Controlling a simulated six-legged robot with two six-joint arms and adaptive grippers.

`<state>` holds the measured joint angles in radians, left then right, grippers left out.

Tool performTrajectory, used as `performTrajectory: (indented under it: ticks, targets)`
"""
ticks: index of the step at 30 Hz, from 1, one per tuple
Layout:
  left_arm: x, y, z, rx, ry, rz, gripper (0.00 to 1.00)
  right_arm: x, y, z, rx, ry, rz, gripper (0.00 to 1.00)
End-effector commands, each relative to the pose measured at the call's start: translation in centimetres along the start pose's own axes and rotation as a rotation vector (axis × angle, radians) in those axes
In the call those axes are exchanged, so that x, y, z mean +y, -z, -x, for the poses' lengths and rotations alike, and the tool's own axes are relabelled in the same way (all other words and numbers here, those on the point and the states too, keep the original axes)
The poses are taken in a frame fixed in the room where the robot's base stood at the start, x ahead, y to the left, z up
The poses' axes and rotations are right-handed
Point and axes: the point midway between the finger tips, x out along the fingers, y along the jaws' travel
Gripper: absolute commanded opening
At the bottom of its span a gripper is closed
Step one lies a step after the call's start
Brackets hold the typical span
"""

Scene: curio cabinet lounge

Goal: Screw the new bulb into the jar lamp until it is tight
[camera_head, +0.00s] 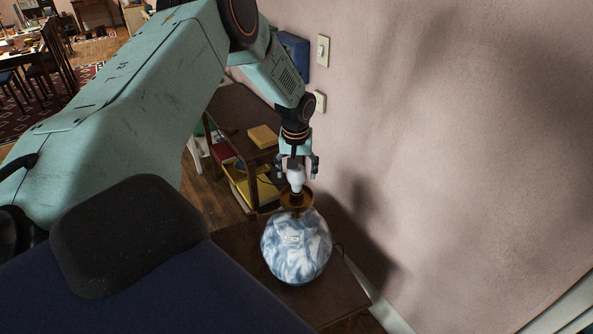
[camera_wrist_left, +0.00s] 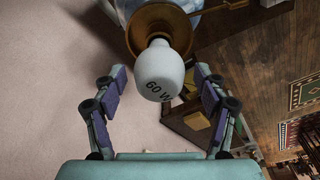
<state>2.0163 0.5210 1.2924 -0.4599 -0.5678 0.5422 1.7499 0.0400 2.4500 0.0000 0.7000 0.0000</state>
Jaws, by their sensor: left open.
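The jar lamp (camera_head: 296,248), a round blue-and-white marbled body with a brass top, stands on a small dark wooden table. A white bulb (camera_head: 296,178) stands upright in the brass socket (camera_head: 297,200). In the left wrist view the bulb (camera_wrist_left: 159,72) shows the print "60 W" and sits in the brass fitting (camera_wrist_left: 176,19); how tightly it sits cannot be told. My left gripper (camera_head: 297,168) is above the lamp with its fingers open on either side of the bulb. In the wrist view both fingers stand apart from the glass. My right gripper is not in view.
A pinkish wall (camera_head: 450,130) with a light switch (camera_head: 323,50) rises close on the right. A wooden shelf unit (camera_head: 232,120) with a yellow book (camera_head: 263,136) stands behind the lamp. The dark tabletop (camera_head: 240,250) is bare left of the lamp.

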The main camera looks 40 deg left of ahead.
Motion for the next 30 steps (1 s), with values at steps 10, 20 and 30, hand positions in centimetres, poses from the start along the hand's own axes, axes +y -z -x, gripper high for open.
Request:
performTrajectory:
  ticks: [10,20,30]
  targets:
    - [-0.02,-0.02,-0.03,0.0,0.028,0.186,0.72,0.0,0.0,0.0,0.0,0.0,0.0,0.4]
    - [-0.01,0.02,-0.01,0.001,0.057,0.374,0.72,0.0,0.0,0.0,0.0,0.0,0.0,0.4]
    - [-0.04,0.0,0.0,0.001,0.088,0.583,0.72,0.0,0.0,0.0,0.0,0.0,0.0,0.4]
